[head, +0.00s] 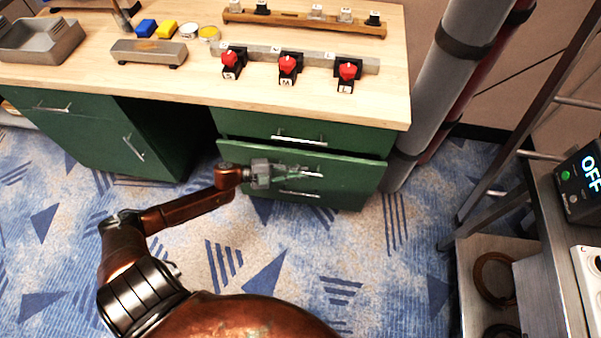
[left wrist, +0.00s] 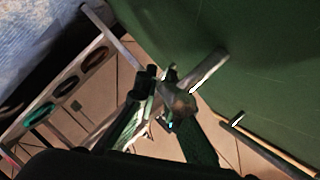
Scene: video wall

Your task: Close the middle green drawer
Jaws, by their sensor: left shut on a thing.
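The middle green drawer (head: 352,174) is pulled out a little from the green cabinet under the workbench, with a dark gap above its front edge. Its metal handle (head: 314,174) is partly hidden by my left gripper (head: 296,172). My left gripper is shut on that handle. In the left wrist view the fingers (left wrist: 168,102) close around a metal bar (left wrist: 208,70) beside the green front (left wrist: 240,45). My right gripper is not in view.
The top drawer (head: 350,134) sits above, apparently flush. A lower handle (head: 300,193) is just below my gripper. The wooden benchtop (head: 180,83) holds red switches and small blocks. Grey pipes (head: 425,110) stand at right. The patterned carpet (head: 330,250) in front is clear.

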